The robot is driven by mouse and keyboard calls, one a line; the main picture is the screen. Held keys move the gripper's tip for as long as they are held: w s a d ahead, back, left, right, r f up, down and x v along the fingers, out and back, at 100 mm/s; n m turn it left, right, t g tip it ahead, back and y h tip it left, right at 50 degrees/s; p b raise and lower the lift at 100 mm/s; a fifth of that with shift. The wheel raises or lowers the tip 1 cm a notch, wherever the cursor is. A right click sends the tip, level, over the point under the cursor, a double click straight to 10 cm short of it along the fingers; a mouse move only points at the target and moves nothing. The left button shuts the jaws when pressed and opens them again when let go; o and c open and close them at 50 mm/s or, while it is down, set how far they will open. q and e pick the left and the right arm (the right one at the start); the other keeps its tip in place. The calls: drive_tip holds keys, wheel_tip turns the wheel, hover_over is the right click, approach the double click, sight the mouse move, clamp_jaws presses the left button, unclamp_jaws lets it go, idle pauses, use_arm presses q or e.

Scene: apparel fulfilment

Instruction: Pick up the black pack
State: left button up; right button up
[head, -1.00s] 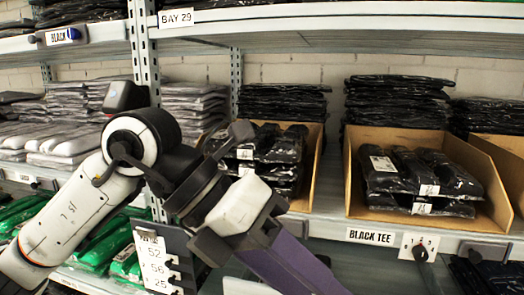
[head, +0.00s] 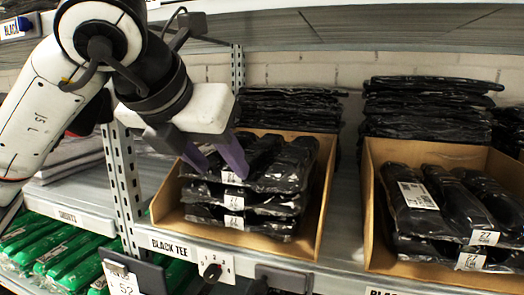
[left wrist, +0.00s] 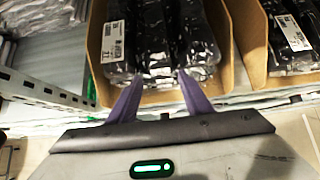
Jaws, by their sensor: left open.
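Several black packs in clear plastic (head: 262,180) lie stacked in an open cardboard bin (head: 312,215) on the shelf, with white labels on their front ends. The stack also shows in the left wrist view (left wrist: 152,45). My left gripper (head: 218,162) is open and empty, its two purple fingers pointing at the left front part of the stack. In the left wrist view the fingertips (left wrist: 158,82) are apart at the near end of the packs. I cannot tell whether they touch the plastic. My right gripper is not in view.
A second bin of black packs (head: 455,205) stands at the right. Flat black stacks (head: 290,108) lie behind the bins. A metal upright (head: 122,190) stands left of the bin, and a shelf (head: 330,32) runs above. Green packs (head: 55,245) lie lower left.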

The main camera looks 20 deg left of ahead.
use_arm(q)
drive_tip(key=p, duration=0.2)
approach(259, 143)
drive_tip(key=f, duration=0.5)
drive_tip(key=shift+s+d, duration=0.1)
drive_tip(key=shift+s, duration=0.2)
drive_tip(key=shift+w, duration=0.5)
drive_tip(key=w, duration=0.2)
drive_tip(key=w+p, duration=0.1)
drive_tip(key=w, duration=0.1)
drive_tip(key=shift+w+d+f, duration=0.1)
drive_tip(key=shift+w+f, duration=0.1)
drive_tip(key=shift+w, duration=0.1)
drive_tip(key=shift+w+f, duration=0.25)
drive_tip(key=shift+f, duration=0.05)
drive_tip(key=shift+c, duration=0.2)
drive_tip(key=c, duration=0.7)
drive_tip(key=shift+r, duration=0.1)
drive_tip(key=shift+c, duration=1.1)
drive_tip(key=shift+r, duration=0.1)
